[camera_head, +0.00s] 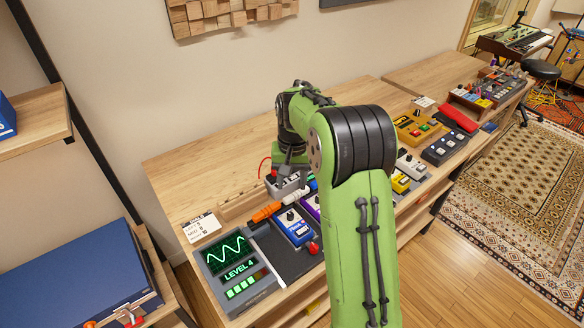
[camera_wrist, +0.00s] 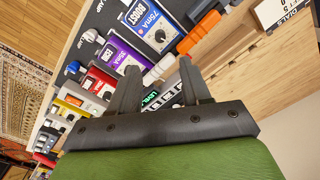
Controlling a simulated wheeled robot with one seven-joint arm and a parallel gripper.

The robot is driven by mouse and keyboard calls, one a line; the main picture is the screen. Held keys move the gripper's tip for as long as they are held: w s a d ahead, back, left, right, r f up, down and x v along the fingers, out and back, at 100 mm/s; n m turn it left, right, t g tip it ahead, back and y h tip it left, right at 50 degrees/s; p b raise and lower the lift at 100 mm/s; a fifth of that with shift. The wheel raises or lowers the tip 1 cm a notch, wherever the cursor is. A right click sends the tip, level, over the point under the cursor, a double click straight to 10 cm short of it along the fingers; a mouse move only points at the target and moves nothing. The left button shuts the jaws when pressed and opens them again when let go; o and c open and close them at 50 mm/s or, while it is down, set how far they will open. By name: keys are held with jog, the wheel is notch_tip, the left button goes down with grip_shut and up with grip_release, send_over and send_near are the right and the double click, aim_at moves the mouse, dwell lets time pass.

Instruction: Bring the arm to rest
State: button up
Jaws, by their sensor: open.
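My green arm reaches from the lower middle of the head view over the wooden bench (camera_head: 205,160) and bends down at its far end. Whether the fingertips touch anything cannot be told.
A yellow-brown pedal (camera_head: 416,128) and a red item (camera_head: 458,118) lie further right. A blue case (camera_head: 75,275) is at lower left. The bench's back strip is clear.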

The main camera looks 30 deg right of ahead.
notch_tip(320, 180, up, 3)
dwell(0.5)
jog(key=s+a+r+n+t, duration=0.3)
jog(key=s+a+r, duration=0.3)
jog(key=s+r, duration=0.5)
jog(key=s+a+f+n+t, duration=0.1)
jog(key=s, duration=0.7)
jog(key=s+a+f+n+t, duration=0.1)
jog(key=s+a, duration=0.1)
jog(key=s, duration=0.5)
jog(key=shift+s+a+f+t, duration=0.2)
jog(key=shift+s+f+t, duration=0.1)
jog(key=shift+s+f, duration=0.1)
